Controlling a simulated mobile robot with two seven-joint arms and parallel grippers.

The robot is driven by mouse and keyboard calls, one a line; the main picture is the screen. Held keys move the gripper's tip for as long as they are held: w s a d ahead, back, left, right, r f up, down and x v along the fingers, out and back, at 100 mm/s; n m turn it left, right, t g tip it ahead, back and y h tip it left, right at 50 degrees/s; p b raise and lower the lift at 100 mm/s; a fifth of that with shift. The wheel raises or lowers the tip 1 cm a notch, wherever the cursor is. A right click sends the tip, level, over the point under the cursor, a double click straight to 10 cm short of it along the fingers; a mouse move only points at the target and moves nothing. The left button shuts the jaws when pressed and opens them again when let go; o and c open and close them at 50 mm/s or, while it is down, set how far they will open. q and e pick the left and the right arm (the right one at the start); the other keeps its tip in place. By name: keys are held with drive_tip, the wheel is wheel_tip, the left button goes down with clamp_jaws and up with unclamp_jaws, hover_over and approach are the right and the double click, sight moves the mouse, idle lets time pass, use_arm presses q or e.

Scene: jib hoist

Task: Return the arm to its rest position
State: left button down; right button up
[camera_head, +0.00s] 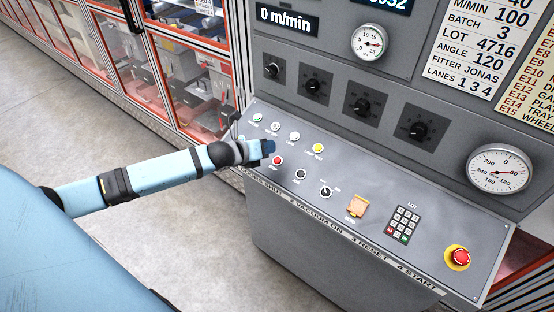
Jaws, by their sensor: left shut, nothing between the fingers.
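My left arm (150,178), light blue with dark joints, reaches in from the lower left toward the control console. My left gripper (267,148) is shut and empty, at the left end of the console's sloped panel (380,180). It is close to the red button (277,160) and below the row of white buttons; I cannot tell whether it touches the panel. My right gripper is not in view.
The panel also has a yellow button (318,148), an orange switch cover (356,206), a keypad (403,224) and a red emergency stop (459,256). Glass-fronted cabinets (190,75) stand behind at the left. The grey floor (60,110) at left is clear.

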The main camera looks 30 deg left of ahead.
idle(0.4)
use_arm(q)
drive_tip(key=s+d+f+n, duration=0.4)
drive_tip(key=s+d+n, duration=0.1)
drive_tip(key=s+n, duration=0.3)
drive_tip(key=s+d+f+n+g+y, duration=0.1)
drive_tip(key=s+d+f+n, duration=0.4)
drive_tip(key=s+n, duration=0.4)
drive_tip(key=s+d+f+n, duration=0.5)
drive_tip(key=s+n, duration=0.4)
drive_tip(key=n, duration=0.3)
drive_tip(key=shift+s+d+f+g, duration=0.2)
drive_tip(key=shift+d+g, duration=0.2)
drive_tip(key=shift+d, duration=0.5)
